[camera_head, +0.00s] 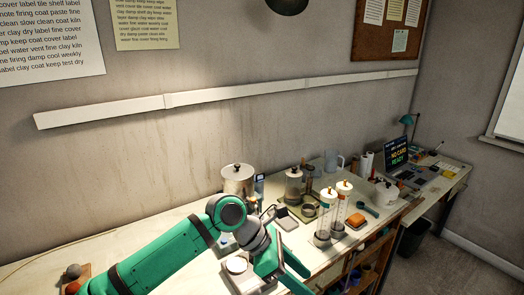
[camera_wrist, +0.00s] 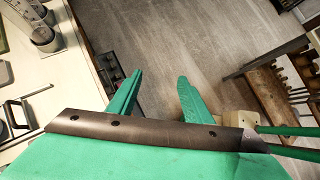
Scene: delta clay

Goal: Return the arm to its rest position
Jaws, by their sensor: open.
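My green arm reaches in from the lower left in the head view, bent at a round joint above the worktop. My gripper (camera_head: 284,270) is at the front edge of the bench. In the wrist view my gripper (camera_wrist: 158,92) shows two green fingers spread apart with nothing between them. Past the fingertips is the grey floor (camera_wrist: 175,35). My arm hides part of the worktop behind it.
A laptop (camera_head: 398,155) stands on the far desk. Shelves (camera_head: 372,262) lie below the bench.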

